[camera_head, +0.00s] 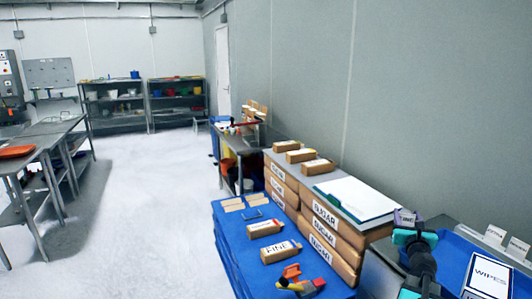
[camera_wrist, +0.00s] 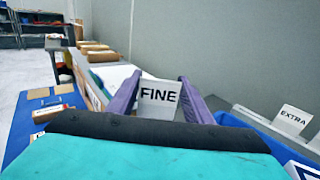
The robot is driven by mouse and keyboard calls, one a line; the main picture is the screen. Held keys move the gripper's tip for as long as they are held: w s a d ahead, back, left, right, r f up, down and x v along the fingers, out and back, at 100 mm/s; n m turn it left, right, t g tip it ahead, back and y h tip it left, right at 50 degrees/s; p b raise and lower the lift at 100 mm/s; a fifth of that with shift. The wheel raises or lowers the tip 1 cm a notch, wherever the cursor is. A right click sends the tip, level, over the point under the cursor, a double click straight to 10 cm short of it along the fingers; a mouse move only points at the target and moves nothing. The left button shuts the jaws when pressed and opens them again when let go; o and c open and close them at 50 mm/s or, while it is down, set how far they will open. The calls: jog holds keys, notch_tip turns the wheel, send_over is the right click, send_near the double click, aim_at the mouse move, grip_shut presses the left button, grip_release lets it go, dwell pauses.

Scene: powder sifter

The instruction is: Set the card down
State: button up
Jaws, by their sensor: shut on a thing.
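A white card (camera_wrist: 157,108) reading "FINE" stands upright between the purple fingers of my gripper (camera_wrist: 158,96) in the wrist view. My gripper is shut on it. In the head view my gripper (camera_head: 407,217) is up at the right, in front of the grey wall side, and the card (camera_head: 407,218) is only a small patch there. It is held in the air, beside the stack of sugar sacks (camera_head: 322,228). Its lower edge is hidden behind my wrist in the wrist view.
A blue surface (camera_head: 228,234) in front holds a pack marked "FINE" (camera_head: 280,251) and an orange tool (camera_head: 296,281). At right, a blue tray (camera_head: 447,247), a wipes box (camera_head: 489,277) and white cards (camera_head: 495,236) stand.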

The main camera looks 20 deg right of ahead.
jog(key=w+a+f+n+t+y+b, duration=0.1)
jog(key=w+a+f+n+y, duration=0.3)
jog(key=a, duration=0.6)
jog(key=w+a+f+n+t+y+b, duration=0.1)
jog(key=w+a+f+n+y, duration=0.1)
jog(key=w+a+y, duration=0.5)
jog(key=w+a+f+n+t+y+b, duration=0.1)
jog(key=w+a+f+n+y, duration=0.15)
jog(key=a, duration=0.95)
jog(key=s+a+f+n+g+y+b, duration=0.1)
jog(key=a+f+n+g+y, duration=0.1)
jog(key=a, duration=0.8)
jog(key=s+a+f+n+g+y+b, duration=0.1)
jog(key=a+f+n+g+y, duration=0.1)
jog(key=a+y, duration=0.4)
jog(key=s+a+f+n+g+y+b, duration=0.1)
jog(key=a+f+n+g+y, duration=0.2)
jog(key=a, duration=1.1)
jog(key=n+y, duration=0.1)
jog(key=n, duration=0.2)
jog(key=shift+s+f, duration=0.2)
jog(key=shift+s, duration=0.2)
